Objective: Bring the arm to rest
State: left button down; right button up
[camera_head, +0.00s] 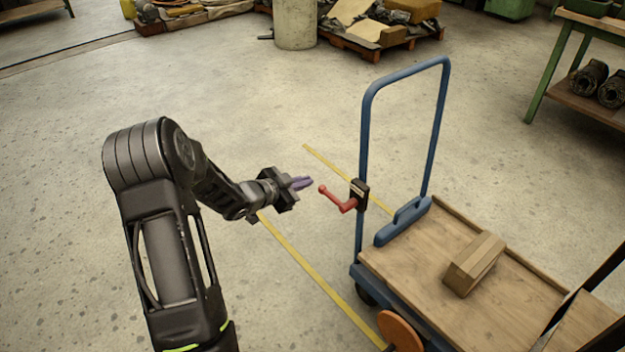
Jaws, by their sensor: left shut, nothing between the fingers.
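My left arm comes in from the lower left and bends toward the middle of the view. My left gripper (301,183) is shut and empty, with its purple-grey fingers together. It points right, toward the red crank handle (339,199) on the cart's blue upright, with a small gap between them in the picture. My right gripper is not in view.
A blue-framed cart (440,120) with a wooden deck (425,252) stands at the right, bearing a wooden block (474,263). An orange-brown disc (399,332) is at its near side. A green-legged bench (548,75) stands at upper right. Floor at left is clear.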

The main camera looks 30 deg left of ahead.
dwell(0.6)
pick_arm(q)
jog(key=s+d+f+n+g, duration=0.3)
jog(key=s+d+f+n, duration=0.15)
jog(key=d+f, duration=0.3)
jog(key=s+d+f+n+g, duration=0.3)
jog(key=s+d+f+n, duration=0.15)
jog(key=d+f, duration=0.35)
jog(key=s+d+f+g+h, duration=0.1)
jog(key=s+d+f+g, duration=0.15)
jog(key=s+d, duration=0.35)
jog(key=s+d+f+g, duration=0.1)
jog(key=s+d+f, duration=0.3)
jog(key=s+d, duration=0.2)
jog(key=s+d+f+m+g+h, duration=0.1)
jog(key=s+d+f+m+g, duration=0.15)
jog(key=s+d, duration=0.8)
notch_tip(320, 180, up, 17)
jog(key=w+n+p, duration=0.1)
jog(key=p, duration=1.5)
jog(key=shift+a, duration=0.2)
jog(key=shift+w, duration=0.1)
